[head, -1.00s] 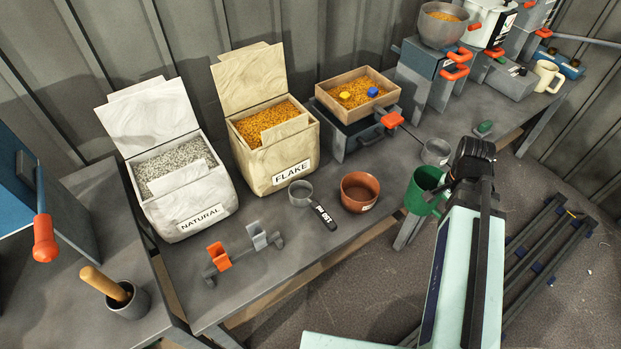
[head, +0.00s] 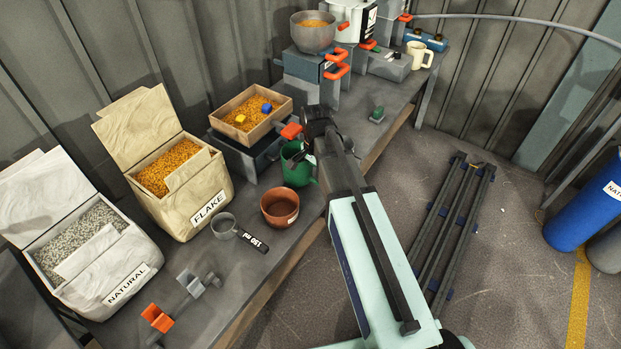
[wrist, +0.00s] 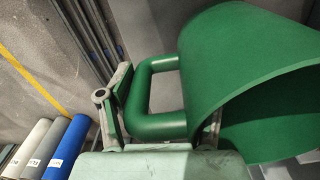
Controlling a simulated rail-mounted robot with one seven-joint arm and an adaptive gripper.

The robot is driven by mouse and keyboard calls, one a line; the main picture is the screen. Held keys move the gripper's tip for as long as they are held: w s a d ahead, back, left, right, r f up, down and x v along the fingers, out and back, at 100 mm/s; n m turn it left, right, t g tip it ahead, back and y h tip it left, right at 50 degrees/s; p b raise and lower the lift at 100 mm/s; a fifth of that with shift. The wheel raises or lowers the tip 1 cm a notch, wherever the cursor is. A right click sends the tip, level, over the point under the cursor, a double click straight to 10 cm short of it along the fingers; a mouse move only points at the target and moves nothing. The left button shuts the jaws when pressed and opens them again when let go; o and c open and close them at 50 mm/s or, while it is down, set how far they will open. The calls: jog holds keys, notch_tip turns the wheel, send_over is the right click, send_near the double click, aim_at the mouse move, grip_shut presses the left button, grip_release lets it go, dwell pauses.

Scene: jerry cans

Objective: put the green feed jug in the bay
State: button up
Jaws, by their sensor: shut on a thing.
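The green feed jug (head: 297,168) is over the bench, just behind the brown bowl, in the head view. My gripper (head: 310,150) is at its right side, partly hidden by my arm. In the wrist view the jug (wrist: 245,70) fills the right, lying across the picture with its open mouth toward the lower right. My gripper's fingers (wrist: 165,118) are closed about the jug's handle (wrist: 157,128). Whether the jug touches the bench cannot be told. No place clearly marked as the bay can be made out.
The brown bowl (head: 279,207) and a grey measuring cup (head: 223,224) stand near the bench's front edge. A wooden tray of grain (head: 225,125) is close behind the jug. The flake bag (head: 200,200) is left.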

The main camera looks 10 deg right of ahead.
aim_at(311, 176)
jog(key=shift+w+a, duration=0.55)
jog(key=shift+w, duration=0.1)
jog(key=shift+a+f, duration=0.15)
jog(key=shift+f, duration=1.6)
jog(key=shift+f, duration=0.1)
jog(key=o, duration=1.3)
notch_tip(311, 176, up, 12)
jog(key=shift+w+f, duration=0.1)
jog(key=shift+f, duration=0.15)
jog(key=shift+r, duration=0.35)
jog(key=c, duration=0.8)
